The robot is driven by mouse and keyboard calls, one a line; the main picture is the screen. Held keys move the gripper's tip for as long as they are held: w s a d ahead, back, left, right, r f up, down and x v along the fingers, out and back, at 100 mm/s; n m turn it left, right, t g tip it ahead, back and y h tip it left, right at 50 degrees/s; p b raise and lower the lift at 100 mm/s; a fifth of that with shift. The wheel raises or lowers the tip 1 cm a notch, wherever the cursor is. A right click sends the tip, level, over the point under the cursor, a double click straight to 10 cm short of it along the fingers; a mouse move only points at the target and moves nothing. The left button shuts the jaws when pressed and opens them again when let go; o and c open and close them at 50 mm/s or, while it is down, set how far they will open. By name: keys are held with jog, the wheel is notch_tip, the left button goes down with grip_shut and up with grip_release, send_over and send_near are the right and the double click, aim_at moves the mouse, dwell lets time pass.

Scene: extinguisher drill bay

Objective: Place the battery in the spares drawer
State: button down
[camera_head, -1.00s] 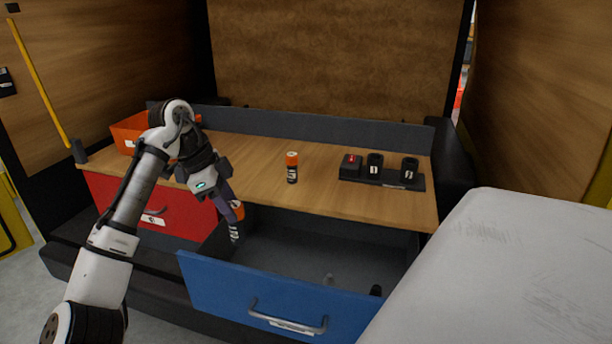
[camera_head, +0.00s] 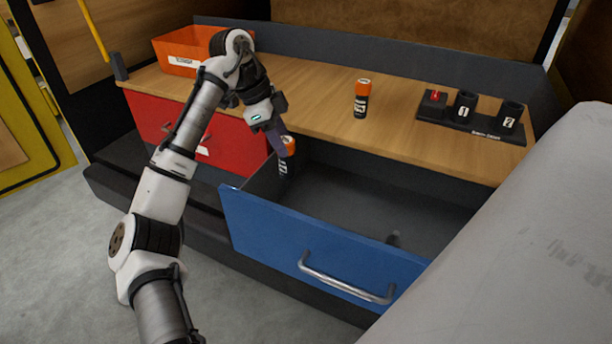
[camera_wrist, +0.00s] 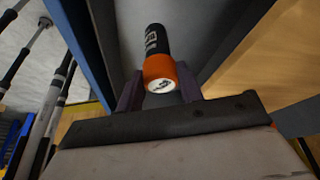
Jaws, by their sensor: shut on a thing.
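My gripper (camera_head: 283,138) is shut on a battery (camera_head: 283,165) with an orange top and a black body with white marking. The battery hangs inside the left end of the open spares drawer (camera_head: 310,235), which has a blue front and a grey inside. In the wrist view, the two dark fingers of my gripper (camera_wrist: 159,92) are at either side of the battery's orange end (camera_wrist: 160,76), and its black body points down into the drawer. I cannot tell whether it touches the drawer floor. A second, similar battery (camera_head: 362,98) stands upright on the wooden worktop.
A red drawer (camera_head: 240,145) is shut to the left. An orange bin (camera_head: 178,55) stands on the worktop's left end. A dark holder with sockets (camera_head: 485,128) is at the right. A small unclear thing (camera_head: 393,238) shows near the drawer front. The drawer's middle looks clear.

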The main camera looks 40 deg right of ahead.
notch_tip(320, 180, down, 18)
jog(key=p, duration=0.1)
jog(key=shift+f+p, duration=0.15)
jog(key=shift+p, duration=0.2)
jog(key=shift+f, duration=0.1)
jog(key=c, duration=0.9)
grip_release()
jog(key=b+v, duration=0.2)
jog(key=v, duration=1)
jog(key=shift+w, duration=0.1)
